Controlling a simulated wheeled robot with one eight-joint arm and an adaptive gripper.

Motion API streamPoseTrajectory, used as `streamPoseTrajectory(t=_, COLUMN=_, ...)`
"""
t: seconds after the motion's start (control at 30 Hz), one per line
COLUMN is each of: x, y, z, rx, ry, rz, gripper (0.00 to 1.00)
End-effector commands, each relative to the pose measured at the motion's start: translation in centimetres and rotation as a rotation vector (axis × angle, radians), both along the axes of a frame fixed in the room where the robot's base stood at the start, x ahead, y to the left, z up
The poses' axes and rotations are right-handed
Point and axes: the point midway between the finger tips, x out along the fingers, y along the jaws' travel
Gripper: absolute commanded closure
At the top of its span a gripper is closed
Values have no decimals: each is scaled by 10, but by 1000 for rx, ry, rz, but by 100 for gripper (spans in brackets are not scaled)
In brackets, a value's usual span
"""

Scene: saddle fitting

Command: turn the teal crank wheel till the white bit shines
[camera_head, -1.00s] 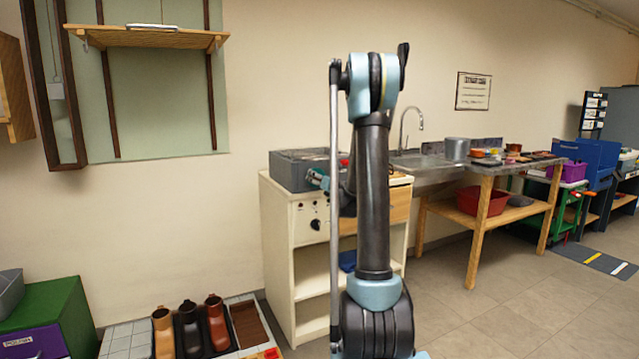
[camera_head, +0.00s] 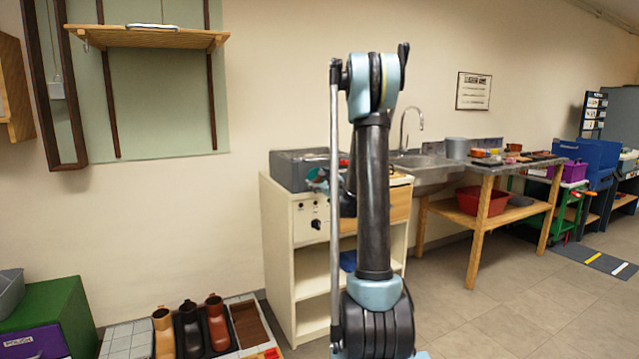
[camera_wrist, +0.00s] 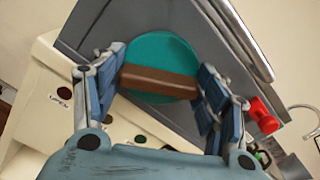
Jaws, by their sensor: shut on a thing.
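The teal crank wheel (camera_wrist: 165,55) shows in the wrist view as a round disc on the grey box, with a brown bar (camera_wrist: 160,83) across its face. My gripper (camera_wrist: 160,86) is shut on the brown bar, with blue-grey finger pads at its two ends. The bar tilts slightly down to the right. In the head view my arm hides most of the wheel, and a small teal part (camera_head: 318,176) shows beside the grey box. I cannot make out a white bit that shines in either view.
The grey box (camera_head: 292,171) stands on a cream cabinet (camera_head: 277,236) with dark knobs. A red part (camera_wrist: 263,114) sits right of my gripper. A sink (camera_head: 425,161) and wooden table (camera_head: 480,225) stand to the right. Shoe forms (camera_head: 189,330) stand low at left.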

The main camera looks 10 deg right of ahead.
Motion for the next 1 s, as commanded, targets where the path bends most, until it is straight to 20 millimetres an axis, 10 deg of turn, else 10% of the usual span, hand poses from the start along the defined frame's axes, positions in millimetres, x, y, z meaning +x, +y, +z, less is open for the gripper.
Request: streamPoseTrajectory(t=1.0, x=0, y=3, z=-2, rx=-650, ry=-212, rz=3, gripper=57)
